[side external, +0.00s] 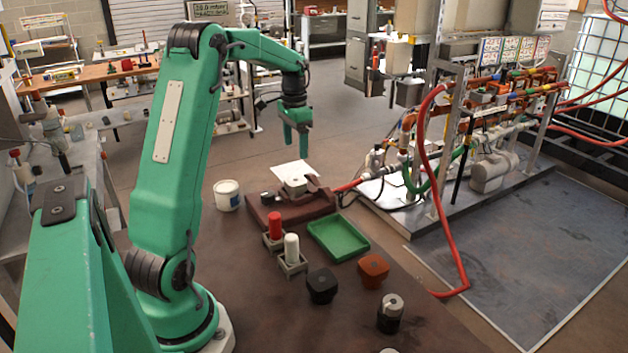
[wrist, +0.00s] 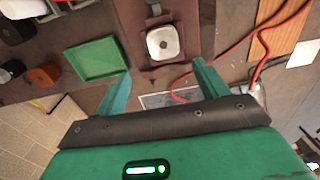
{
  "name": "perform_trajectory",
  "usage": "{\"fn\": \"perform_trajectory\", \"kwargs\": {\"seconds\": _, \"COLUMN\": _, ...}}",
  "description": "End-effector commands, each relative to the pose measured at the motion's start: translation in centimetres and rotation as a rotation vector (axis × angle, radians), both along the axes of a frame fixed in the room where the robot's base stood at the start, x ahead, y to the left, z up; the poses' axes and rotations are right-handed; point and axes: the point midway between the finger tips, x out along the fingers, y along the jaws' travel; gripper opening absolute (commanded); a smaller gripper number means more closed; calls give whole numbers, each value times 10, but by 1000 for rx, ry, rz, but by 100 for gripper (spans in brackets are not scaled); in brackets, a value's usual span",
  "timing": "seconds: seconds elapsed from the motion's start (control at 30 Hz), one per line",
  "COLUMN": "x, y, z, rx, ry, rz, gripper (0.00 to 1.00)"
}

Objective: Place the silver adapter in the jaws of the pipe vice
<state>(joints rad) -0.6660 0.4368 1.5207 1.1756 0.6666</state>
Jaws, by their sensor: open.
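The silver adapter (side external: 296,186) is a pale grey block with rounded corners and a small round mark on top. It sits upright at the dark red pipe vice (side external: 262,215), towards its far right end. In the wrist view the adapter (wrist: 164,43) lies on the vice base (wrist: 197,30), just beyond the fingertips. Whether the jaws touch it on both sides I cannot tell. My gripper (side external: 297,148) is open and empty, above the adapter and apart from it. In the wrist view my gripper (wrist: 161,70) has its green fingers spread wide.
A green tray (side external: 338,238) lies right of the vice. Red (side external: 274,227) and white (side external: 291,247) cylinders stand in front. Black (side external: 322,286) and orange (side external: 373,269) blocks and a silver-topped black cylinder (side external: 390,314) stand nearer. A white tub (side external: 227,195) stands left.

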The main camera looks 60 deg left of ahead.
Motion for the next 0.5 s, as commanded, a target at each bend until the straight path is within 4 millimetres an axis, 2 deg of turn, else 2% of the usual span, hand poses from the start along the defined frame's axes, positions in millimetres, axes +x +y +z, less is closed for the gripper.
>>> {"fn": "perform_trajectory", "kwargs": {"seconds": 0.17, "x": 1, "y": -28, "z": 19, "rx": 20, "ry": -29, "rz": -5, "gripper": 72}}
{"fn": "perform_trajectory", "kwargs": {"seconds": 0.5, "x": -16, "y": -116, "z": 63, "rx": 64, "ry": -127, "rz": -5, "gripper": 72}}
